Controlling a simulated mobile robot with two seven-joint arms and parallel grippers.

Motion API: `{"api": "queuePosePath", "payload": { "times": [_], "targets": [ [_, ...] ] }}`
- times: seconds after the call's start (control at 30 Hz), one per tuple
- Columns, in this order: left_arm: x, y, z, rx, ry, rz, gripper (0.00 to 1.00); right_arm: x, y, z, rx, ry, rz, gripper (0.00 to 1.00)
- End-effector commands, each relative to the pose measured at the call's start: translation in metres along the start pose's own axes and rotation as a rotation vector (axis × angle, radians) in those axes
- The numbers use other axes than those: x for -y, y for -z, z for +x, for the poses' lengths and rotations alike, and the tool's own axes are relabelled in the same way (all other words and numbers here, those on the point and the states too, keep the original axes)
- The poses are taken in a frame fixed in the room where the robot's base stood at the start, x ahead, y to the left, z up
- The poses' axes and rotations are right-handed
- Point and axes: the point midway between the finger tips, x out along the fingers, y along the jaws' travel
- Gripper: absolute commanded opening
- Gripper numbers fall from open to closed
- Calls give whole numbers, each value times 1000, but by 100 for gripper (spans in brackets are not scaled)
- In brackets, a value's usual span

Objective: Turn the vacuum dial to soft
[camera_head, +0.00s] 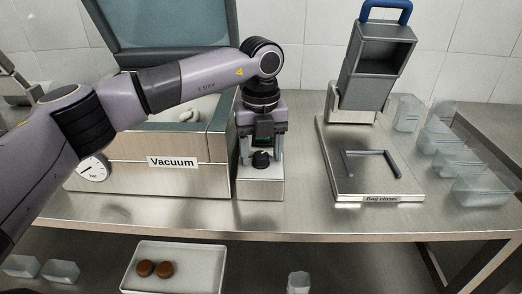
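The vacuum machine (150,180) is a steel box labelled "Vacuum" with its lid raised, at the left of the counter. A black dial knob (261,160) sits on a small steel box (261,188) at its right side. My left gripper (261,154) points down over this box. Its two fingers are apart, one on each side of the knob, with small gaps seeming to show. The dial's setting marks cannot be read. A round white gauge (93,168) is on the machine's front left. My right gripper is out of view.
A bag closer (374,190) with a steel base and a blue-handled grey hopper (377,65) stands to the right. Several clear containers (480,190) line the right edge. Below, a white tray (196,258) holds two brown round items (155,268). The counter front is clear.

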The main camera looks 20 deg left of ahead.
Motion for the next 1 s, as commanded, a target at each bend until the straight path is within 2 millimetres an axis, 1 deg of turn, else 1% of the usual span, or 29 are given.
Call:
{"api": "queuePosePath", "payload": {
  "times": [0.23,0.33,0.47,0.6,0.73,0.83,1.0],
  "targets": [
    [0,1,1,-3,-2,2,61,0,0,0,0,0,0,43],
    [0,1,-3,-2,-2,3,61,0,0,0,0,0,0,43],
    [0,0,-21,-1,1,2,61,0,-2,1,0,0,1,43],
    [0,0,-45,0,0,1,61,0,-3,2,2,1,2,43],
    [0,0,-62,-1,0,1,61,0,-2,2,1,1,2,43],
    [0,0,-69,-2,0,2,61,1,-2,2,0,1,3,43],
    [0,0,-71,-3,-2,2,61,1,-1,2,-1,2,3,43]
  ]
}}
